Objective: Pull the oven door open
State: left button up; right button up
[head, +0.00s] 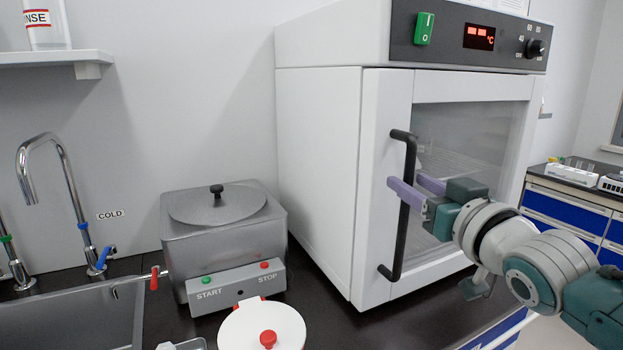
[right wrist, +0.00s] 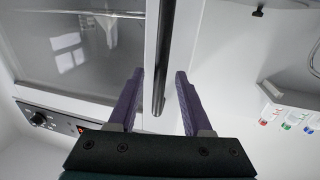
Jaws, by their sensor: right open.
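The oven (head: 318,165) is a white box with a dark control panel on top. Its door (head: 381,110) has a white frame and a glass window, and it looks shut. A black vertical bar handle (head: 397,245) is on the left side of the door. My right gripper (head: 407,182) is open, with one purple finger on each side of the handle bar. The right wrist view shows the handle (right wrist: 163,75) between the two spread fingers (right wrist: 160,74), with gaps on both sides. My left gripper is not in view.
A grey bath (head: 220,245) with a lid and START and STOP buttons stands left of the oven. A white round lid (head: 240,330) with a red knob is in front of it. A sink (head: 70,318) with taps is at far left. Blue drawers (head: 568,212) stand at right.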

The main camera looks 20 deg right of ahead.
jog(key=shift+w+d, duration=0.1)
jog(key=shift+w, duration=0.85)
grip_shut()
dwell(0.8)
